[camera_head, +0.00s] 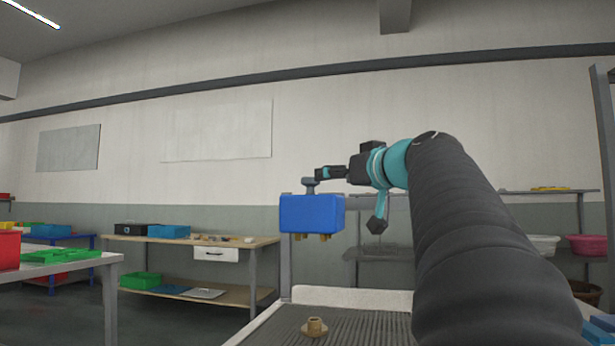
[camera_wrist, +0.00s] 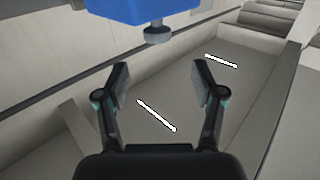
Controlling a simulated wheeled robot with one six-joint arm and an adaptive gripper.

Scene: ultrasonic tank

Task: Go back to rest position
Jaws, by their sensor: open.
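My gripper (camera_wrist: 160,80) is open in the wrist view, with nothing between its two dark fingers. In the head view my gripper (camera_head: 328,173) is small, at the end of my raised arm, above a blue box-shaped thing (camera_head: 312,214). This blue thing has a grey knob (camera_head: 310,184) on top and small brass-coloured parts below. In the wrist view the blue thing (camera_wrist: 140,10) and its grey knob (camera_wrist: 157,34) lie at the top edge, past the fingertips and apart from them.
A brass-coloured part (camera_head: 315,327) stands on a dark ribbed surface (camera_head: 365,326) in front. A wooden workbench (camera_head: 190,240) with bins stands at the left, and a white table (camera_head: 75,264) nearer. Shelves (camera_head: 552,192) with bowls are at the right. A grey post rises beside the blue thing.

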